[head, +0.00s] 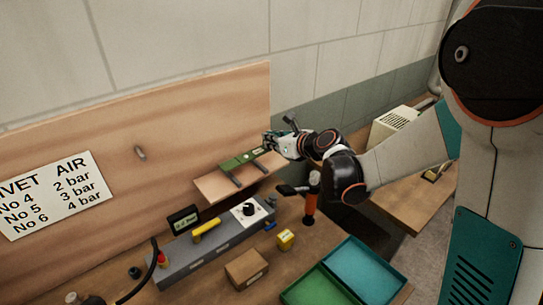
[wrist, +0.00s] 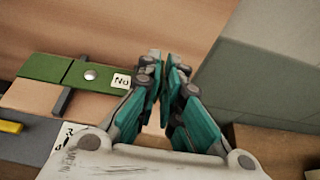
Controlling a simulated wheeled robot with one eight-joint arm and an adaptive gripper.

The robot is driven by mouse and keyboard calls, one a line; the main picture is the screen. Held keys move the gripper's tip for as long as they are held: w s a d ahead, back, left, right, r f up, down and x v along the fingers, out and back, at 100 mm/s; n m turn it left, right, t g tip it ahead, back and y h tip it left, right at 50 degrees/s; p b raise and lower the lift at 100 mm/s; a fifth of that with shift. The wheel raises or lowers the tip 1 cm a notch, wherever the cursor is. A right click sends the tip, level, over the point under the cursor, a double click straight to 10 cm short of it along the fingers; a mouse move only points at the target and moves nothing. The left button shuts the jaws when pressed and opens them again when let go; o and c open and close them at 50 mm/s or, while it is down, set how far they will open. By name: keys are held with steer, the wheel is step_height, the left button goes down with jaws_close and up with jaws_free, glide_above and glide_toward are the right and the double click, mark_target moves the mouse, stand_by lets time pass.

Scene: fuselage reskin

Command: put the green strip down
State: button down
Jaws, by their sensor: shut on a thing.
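The green strip (head: 238,161) is over a small wooden shelf against the back board, across two dark bars. In the wrist view the strip (wrist: 45,68) runs to the left, with a round metal stud and a white label reading "No" near its right end. My gripper (head: 267,141) is at the strip's right end. In the wrist view my gripper (wrist: 166,68) is shut on that end, with its fingers partly hiding it. I cannot tell whether the strip rests on the bars or hangs just above them.
The wooden shelf (head: 212,188) juts out above the bench.

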steer(key=shift+s+f+b, duration=0.1)
steer(key=shift+f+b, duration=0.5)
steer(key=shift+f, duration=1.7)
steer(key=shift+f, duration=0.1)
steer(key=shift+f+b, duration=0.25)
steer(key=shift+b, duration=0.1)
steer(key=c, duration=1.8)
jaws_free()
